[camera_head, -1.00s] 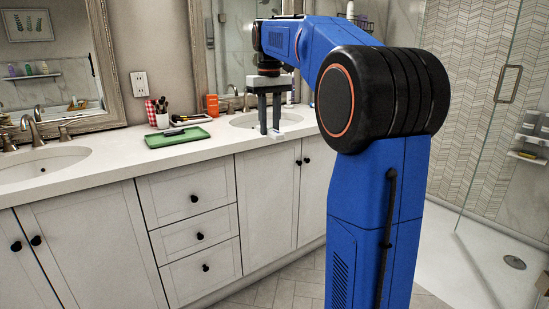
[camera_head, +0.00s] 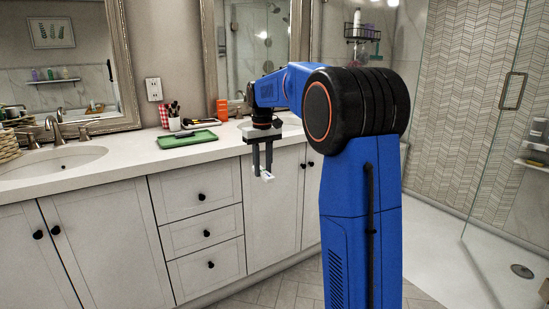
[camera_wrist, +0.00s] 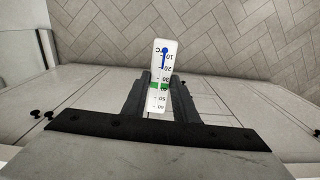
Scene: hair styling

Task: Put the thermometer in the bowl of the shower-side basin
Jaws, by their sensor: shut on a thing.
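The thermometer is a flat white strip with a blue column, a green band and a number scale; in the wrist view the thermometer (camera_wrist: 163,62) sits between the fingers, its blue end pointing away from the palm. My gripper (camera_head: 262,173) is shut on it in front of the cabinet doors, off the counter's front edge, fingers pointing down. The thermometer (camera_head: 267,177) shows as a small pale piece at the fingertips. The shower-side basin (camera_head: 290,118) is the right one, set in the counter behind my gripper; my arm hides much of it, and its bowl inside is barely visible.
The white counter (camera_head: 130,168) runs across, with another basin (camera_head: 50,163) at left. A green tray (camera_head: 187,139), a cup of brushes (camera_head: 174,123) and an orange box (camera_head: 222,109) stand between the basins. The glass shower (camera_head: 490,130) is at right. Open floor lies in front.

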